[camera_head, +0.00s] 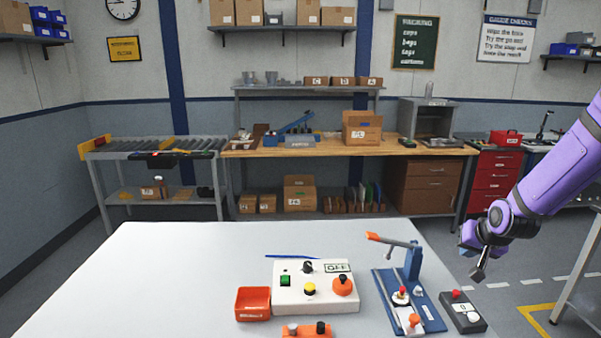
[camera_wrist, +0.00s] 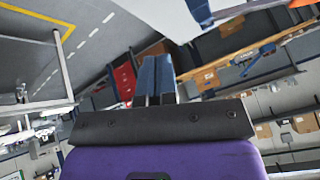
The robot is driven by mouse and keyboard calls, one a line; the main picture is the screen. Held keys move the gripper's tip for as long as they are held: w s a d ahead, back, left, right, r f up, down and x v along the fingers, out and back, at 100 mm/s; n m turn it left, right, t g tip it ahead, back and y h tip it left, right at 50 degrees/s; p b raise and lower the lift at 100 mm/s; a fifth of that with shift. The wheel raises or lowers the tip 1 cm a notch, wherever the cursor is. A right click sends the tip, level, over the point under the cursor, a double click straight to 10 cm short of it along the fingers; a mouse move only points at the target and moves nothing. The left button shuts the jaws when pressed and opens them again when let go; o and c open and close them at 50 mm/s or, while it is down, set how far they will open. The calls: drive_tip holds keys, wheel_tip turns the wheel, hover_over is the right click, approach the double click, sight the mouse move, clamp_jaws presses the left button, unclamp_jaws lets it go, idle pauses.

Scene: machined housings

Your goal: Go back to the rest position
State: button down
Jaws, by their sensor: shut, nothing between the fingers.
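My gripper (camera_head: 478,275) hangs at the end of my purple arm on the right of the head view, beyond the table's right edge and to the right of the blue fixture. Its fingers are shut with nothing between them. My gripper touches nothing that I can see.
The white table (camera_head: 150,285) holds a red-orange bin (camera_head: 253,304), a white control box (camera_head: 315,287), a blue fixture with an orange-handled lever (camera_head: 390,290) and a dark button box (camera_head: 463,312). The table's left part is clear. A wooden workbench (camera_head: 330,150) stands behind.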

drive_tip(key=s+a+r+n+g+h, duration=0.1)
drive_tip(key=s+a+r, duration=0.3)
drive_tip(key=s+r, duration=0.3)
drive_tip(key=s+a+r+n+h, duration=0.15)
drive_tip(key=s+a+r, duration=0.35)
drive_tip(key=r, duration=0.5)
drive_tip(key=s+a+r+n+y, duration=0.1)
drive_tip(key=s+r, duration=0.2)
drive_tip(key=s, duration=0.6)
drive_tip(key=s+a+r+n+y, duration=0.1)
drive_tip(key=s+a+r, duration=0.1)
drive_tip(key=s, duration=0.7)
drive_tip(key=shift+s+r+g, duration=0.4)
drive_tip(key=shift+r, duration=0.5)
